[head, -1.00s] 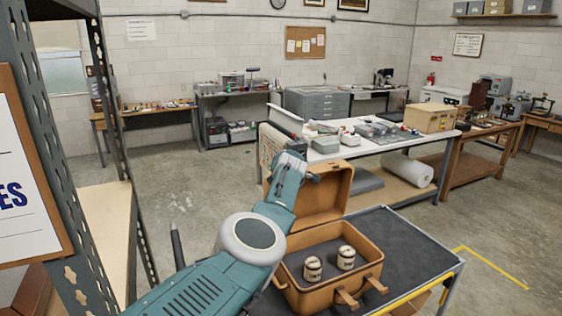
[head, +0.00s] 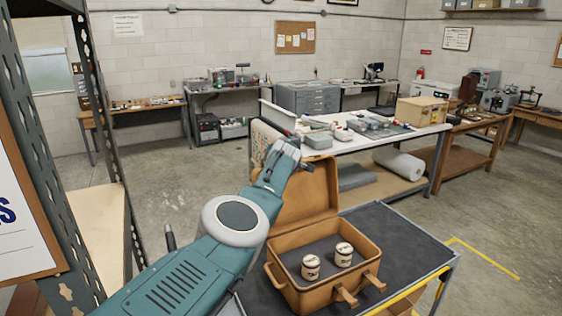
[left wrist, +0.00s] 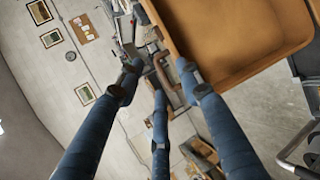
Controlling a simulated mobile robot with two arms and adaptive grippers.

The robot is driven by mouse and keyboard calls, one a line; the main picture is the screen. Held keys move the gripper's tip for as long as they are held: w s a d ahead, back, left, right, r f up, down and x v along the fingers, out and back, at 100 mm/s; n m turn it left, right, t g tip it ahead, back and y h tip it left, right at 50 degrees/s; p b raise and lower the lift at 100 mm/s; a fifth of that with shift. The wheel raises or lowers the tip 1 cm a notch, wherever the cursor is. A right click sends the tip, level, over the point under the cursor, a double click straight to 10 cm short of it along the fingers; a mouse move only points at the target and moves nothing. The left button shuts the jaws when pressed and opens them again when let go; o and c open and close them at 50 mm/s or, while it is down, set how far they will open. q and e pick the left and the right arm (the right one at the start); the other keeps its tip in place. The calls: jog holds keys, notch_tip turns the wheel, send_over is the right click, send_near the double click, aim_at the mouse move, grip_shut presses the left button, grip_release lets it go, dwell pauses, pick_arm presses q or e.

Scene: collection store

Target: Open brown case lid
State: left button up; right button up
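The brown case (head: 325,290) sits on the dark cart top, with two small pale lidded jars (head: 311,267) in its lined bottom. Its lid (head: 310,193) stands raised at the back, roughly upright. My left gripper (head: 301,160) is at the lid's upper left edge; its fingertips are partly hidden in the head view. In the left wrist view, its blue fingers (left wrist: 158,88) are spread apart with nothing between them. A brown panel of the case (left wrist: 235,40) fills the upper right there, close to the right finger. I cannot tell whether they touch. My right gripper is not in view.
The cart (head: 395,245) has bare top right of the case. Behind it stands a white-topped table (head: 380,148) with boxes and a paper roll (head: 400,164) below. A metal shelving upright (head: 100,120) and a board stand at the left. Open floor lies at the right.

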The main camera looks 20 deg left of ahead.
pick_arm(q)
notch_tip(320, 180, up, 10)
dwell(0.6)
